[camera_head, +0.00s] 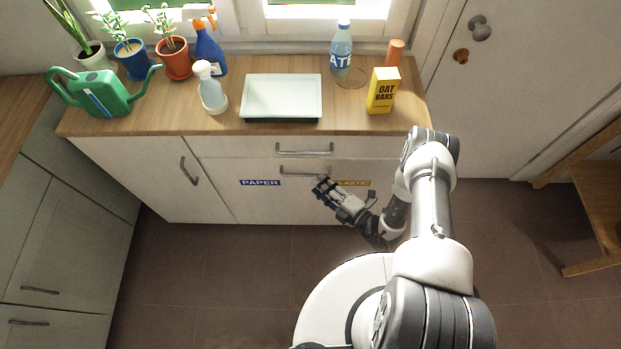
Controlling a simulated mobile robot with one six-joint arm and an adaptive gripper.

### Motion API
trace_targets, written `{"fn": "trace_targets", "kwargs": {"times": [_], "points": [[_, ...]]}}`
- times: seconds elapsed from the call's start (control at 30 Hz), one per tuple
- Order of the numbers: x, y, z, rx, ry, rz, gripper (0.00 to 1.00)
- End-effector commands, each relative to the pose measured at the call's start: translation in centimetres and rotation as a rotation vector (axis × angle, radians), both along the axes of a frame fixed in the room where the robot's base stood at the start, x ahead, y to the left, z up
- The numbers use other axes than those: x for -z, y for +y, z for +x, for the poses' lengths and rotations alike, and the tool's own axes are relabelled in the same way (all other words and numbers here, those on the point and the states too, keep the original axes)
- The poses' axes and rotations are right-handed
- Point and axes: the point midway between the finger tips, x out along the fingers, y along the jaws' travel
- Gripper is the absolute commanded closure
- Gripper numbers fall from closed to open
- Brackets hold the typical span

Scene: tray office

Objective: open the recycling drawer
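The recycling drawer (222,196) is the lower, wide front of the white cabinet under the wooden counter. It carries a blue PAPER label (260,183) and a yellow PLASTIC label (354,183), partly covered by my gripper. Its grey bar handle (296,175) sits near its top edge, and the front looks flush with the cabinet. My gripper (322,184) is in front of the drawer, at or just below the right end of the handle. Whether it touches the handle, and whether its fingers are open or shut, is too small to tell.
A shallower drawer with its own handle (304,152) is directly above. A cupboard door handle (188,171) is to the left. The counter (225,121) bears a white tray (282,91), plants, bottles and a yellow box (383,90). The brown tiled floor (225,265) before the cabinet is clear.

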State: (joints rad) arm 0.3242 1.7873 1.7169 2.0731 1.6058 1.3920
Motion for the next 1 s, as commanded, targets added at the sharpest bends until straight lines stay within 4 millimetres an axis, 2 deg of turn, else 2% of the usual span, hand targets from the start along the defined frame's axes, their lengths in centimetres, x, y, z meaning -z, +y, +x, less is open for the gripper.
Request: {"fn": "trace_targets", "kwargs": {"times": [0.1, 0.3, 0.7, 1.0], "points": [[0.4, 1.8, 1.7, -0.006, -0.004, -0.001, 0.70], [0.7, 3.4, 3.5, -0.002, -0.002, -0.002, 0.70], [0.8, 3.8, 4.1, 0.000, -0.001, -0.001, 0.70], [0.8, 3.8, 4.1, 0.000, -0.001, -0.001, 0.90]]}}
